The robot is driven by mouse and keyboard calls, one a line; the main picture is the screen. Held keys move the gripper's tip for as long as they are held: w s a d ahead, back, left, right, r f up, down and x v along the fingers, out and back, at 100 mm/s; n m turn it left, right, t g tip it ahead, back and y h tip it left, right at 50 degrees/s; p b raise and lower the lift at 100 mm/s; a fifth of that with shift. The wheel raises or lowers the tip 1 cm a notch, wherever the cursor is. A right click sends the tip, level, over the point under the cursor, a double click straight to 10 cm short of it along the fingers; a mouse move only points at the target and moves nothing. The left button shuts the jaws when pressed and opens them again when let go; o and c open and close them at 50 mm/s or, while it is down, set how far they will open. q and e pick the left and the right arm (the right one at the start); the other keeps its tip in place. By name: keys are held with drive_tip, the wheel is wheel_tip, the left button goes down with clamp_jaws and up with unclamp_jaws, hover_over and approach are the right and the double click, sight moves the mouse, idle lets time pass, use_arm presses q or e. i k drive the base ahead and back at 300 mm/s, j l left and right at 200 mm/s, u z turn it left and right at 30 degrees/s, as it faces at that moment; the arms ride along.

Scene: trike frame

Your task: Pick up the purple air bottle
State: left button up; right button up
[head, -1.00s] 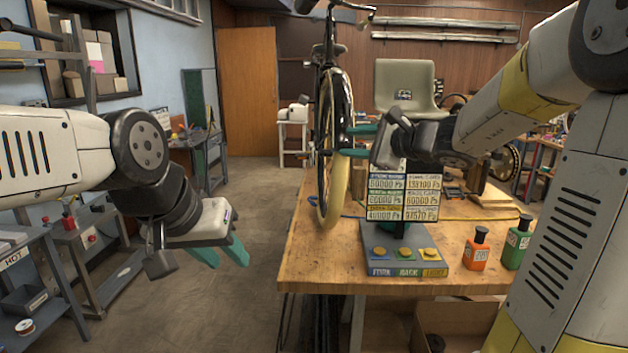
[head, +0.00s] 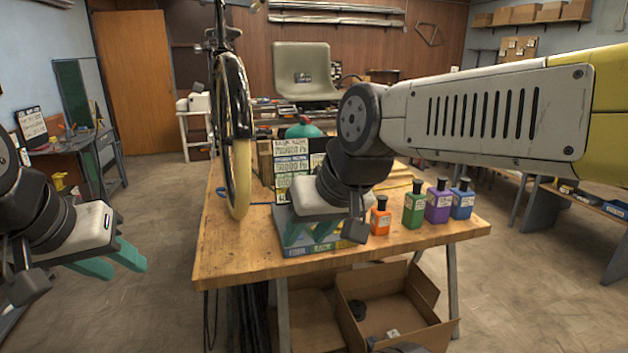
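The purple air bottle (head: 438,204) stands upright on the wooden workbench, near its right end, with a dark cap and a pale label. It is between a green bottle (head: 414,207) on its left and a blue bottle (head: 461,202) on its right. My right gripper (head: 322,236) is over the button stand, left of the bottles, its teal fingers pointing down and apart, with nothing seen between them. My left gripper (head: 118,262) is at the far left, off the bench, its teal fingers apart and empty.
An orange bottle (head: 380,219) stands left of the green one, close to my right gripper. The button stand with price signs (head: 292,166) is partly hidden behind that gripper. A bicycle wheel (head: 238,140) stands at the bench's left. An open cardboard box (head: 392,300) is below.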

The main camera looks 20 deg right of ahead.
sight(438, 199)
drive_tip(key=z, duration=1.6)
